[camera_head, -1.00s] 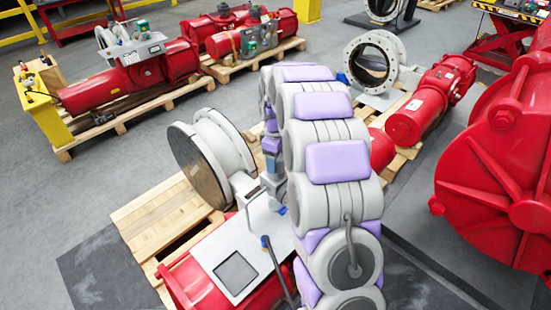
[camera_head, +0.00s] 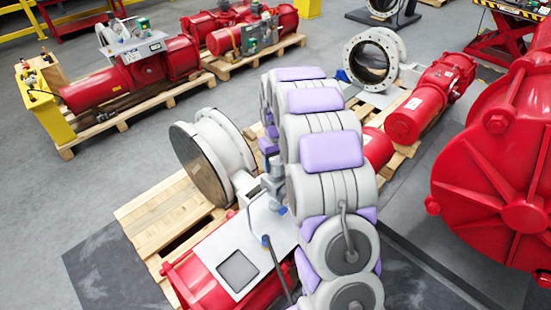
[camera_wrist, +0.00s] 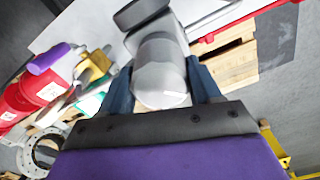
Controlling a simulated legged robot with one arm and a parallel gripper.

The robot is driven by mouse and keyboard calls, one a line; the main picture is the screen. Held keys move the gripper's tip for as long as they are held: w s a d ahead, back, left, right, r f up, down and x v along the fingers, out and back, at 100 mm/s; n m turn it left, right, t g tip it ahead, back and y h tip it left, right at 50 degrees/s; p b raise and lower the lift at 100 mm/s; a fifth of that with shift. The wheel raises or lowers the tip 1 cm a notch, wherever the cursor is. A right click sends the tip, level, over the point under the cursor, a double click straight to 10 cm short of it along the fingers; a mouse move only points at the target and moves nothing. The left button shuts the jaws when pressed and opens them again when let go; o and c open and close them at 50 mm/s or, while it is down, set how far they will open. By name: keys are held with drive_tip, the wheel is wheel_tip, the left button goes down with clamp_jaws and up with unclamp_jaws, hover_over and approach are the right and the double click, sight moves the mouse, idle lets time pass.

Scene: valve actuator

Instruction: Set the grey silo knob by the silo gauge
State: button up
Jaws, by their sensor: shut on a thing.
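The grey knob (camera_wrist: 160,72) is a rounded light-grey cylinder at the top middle of the wrist view. My gripper (camera_wrist: 161,88) has its two dark blue fingers on either side of it and is shut on it. A dark grey piece sits above the knob. In the head view, my arm hides most of the gripper and the knob. A pale grey panel (camera_head: 258,232) with a dark square window (camera_head: 238,270) lies on the red actuator below my wrist. I cannot make out the silo gauge or its reading.
In the wrist view, a purple handle (camera_wrist: 48,58) and a yellow fitting (camera_wrist: 94,67) stand left of the gripper. In the head view, a large red housing (camera_head: 500,190) is at right. A flanged grey valve (camera_head: 205,160) stands left of my arm. Open grey floor lies farther left.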

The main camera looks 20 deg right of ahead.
sight(276, 159)
drive_tip(key=m+p, duration=0.1)
drive_tip(key=m, duration=0.4)
drive_tip(key=shift+m+p, duration=0.3)
drive_tip(key=shift+p, duration=0.1)
drive_tip(key=m+p, duration=0.1)
drive_tip(key=m, duration=0.4)
drive_tip(key=shift+m+p, duration=0.3)
drive_tip(key=shift+m, duration=0.1)
drive_tip(key=o, duration=1)
drive_tip(key=shift+a, duration=0.1)
drive_tip(key=shift+o, duration=0.2)
wheel_tip(276, 159, up, 17)
drive_tip(key=shift+r+p, duration=0.15)
drive_tip(key=shift+p, duration=0.25)
